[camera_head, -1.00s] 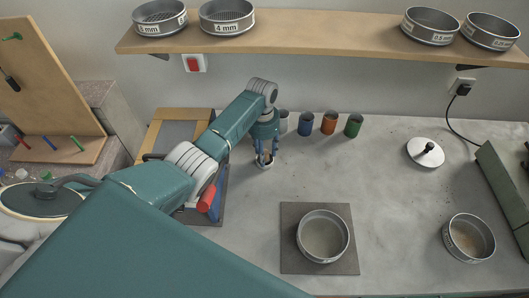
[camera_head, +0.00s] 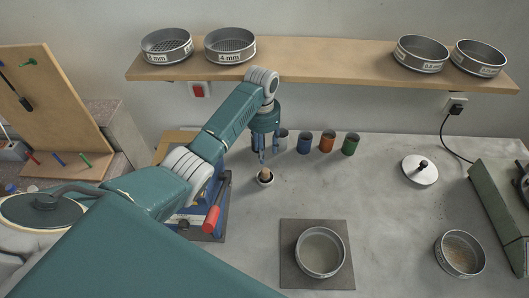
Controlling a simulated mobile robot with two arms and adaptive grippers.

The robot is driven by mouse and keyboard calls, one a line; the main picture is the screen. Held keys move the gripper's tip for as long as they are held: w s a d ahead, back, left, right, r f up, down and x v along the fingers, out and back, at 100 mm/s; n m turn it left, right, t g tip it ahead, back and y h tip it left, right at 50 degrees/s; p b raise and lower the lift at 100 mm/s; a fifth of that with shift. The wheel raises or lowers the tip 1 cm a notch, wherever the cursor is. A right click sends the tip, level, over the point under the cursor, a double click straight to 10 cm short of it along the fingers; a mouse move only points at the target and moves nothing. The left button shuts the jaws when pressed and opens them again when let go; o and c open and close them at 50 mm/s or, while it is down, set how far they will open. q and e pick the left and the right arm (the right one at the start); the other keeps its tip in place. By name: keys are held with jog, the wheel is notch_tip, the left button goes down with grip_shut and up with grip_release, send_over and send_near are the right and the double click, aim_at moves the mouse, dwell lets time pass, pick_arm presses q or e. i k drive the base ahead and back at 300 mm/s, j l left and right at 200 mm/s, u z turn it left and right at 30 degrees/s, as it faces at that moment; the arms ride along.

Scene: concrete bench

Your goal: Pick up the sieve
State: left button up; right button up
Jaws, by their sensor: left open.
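A round metal sieve (camera_head: 320,252) sits on a dark square mat (camera_head: 290,274) at the front middle of the bench. Another metal sieve (camera_head: 459,254), with brownish grains in it, stands at the front right. More labelled sieves stand on the shelf, among them one marked 4 mm (camera_head: 229,45) and one near the right end (camera_head: 421,53). My left gripper (camera_head: 267,156) points down, open, left of and behind the mat. Just below its fingertips is a small pale cup (camera_head: 265,183) with a brownish object upright in it. My right gripper is not in view.
Small blue (camera_head: 304,143), orange (camera_head: 327,142) and green (camera_head: 350,144) cups line the back of the bench. A white lid (camera_head: 420,170) with a dark knob lies at the right. The wooden shelf (camera_head: 330,62) runs above. Bench between mat and lid is clear.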

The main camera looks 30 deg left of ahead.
aim_at(320, 252)
jog(key=k+l, duration=0.25)
jog(key=l, duration=0.2)
jog(key=k+l, duration=0.3)
jog(key=l, duration=0.15)
jog(key=k+l, duration=0.25)
jog(key=l, duration=0.2)
jog(key=k+l, duration=0.25)
jog(key=l, duration=0.2)
jog(key=k+l, duration=0.25)
jog(key=l, duration=0.2)
